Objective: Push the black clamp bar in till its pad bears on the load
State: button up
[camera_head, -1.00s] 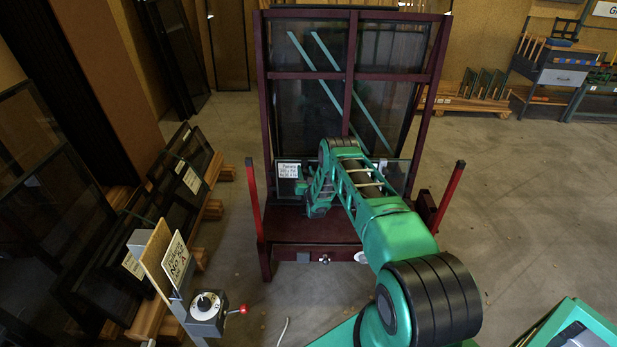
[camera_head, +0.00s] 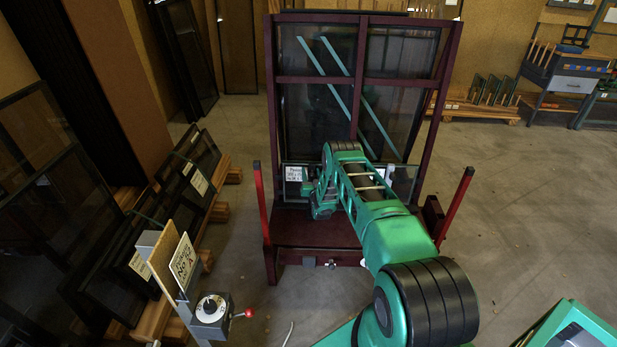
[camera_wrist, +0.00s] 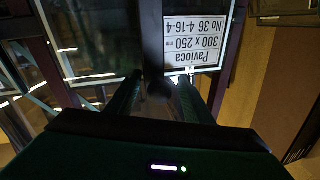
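In the head view my gripper (camera_head: 322,207) is at the lower middle of the maroon glass frame (camera_head: 272,130), in front of its glass, and my own arm hides much of it. In the wrist view a dark upright bar (camera_wrist: 152,40), which looks like the black clamp bar, runs down from the top edge between my two fingers (camera_wrist: 158,88). The fingers stand apart on either side of it, with a gap showing at the right. The bar's lower end is in shadow. Its pad and any contact with the load cannot be made out. The load looks like the glass pane (camera_wrist: 90,35) behind.
A white label (camera_wrist: 198,38) shows beside the bar. Red posts (camera_head: 262,205) (camera_head: 455,208) flank the frame's base. A control box with a dial (camera_head: 211,308) stands at lower left. Glass panels (camera_head: 190,180) lean at left. Floor to the right is open.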

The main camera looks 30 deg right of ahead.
dwell(0.3)
jog(key=shift+s+a, duration=0.15)
jog(key=shift+s, duration=0.35)
jog(key=v, duration=0.9)
jog(key=shift+s+a, duration=0.2)
jog(key=shift+s, duration=0.1)
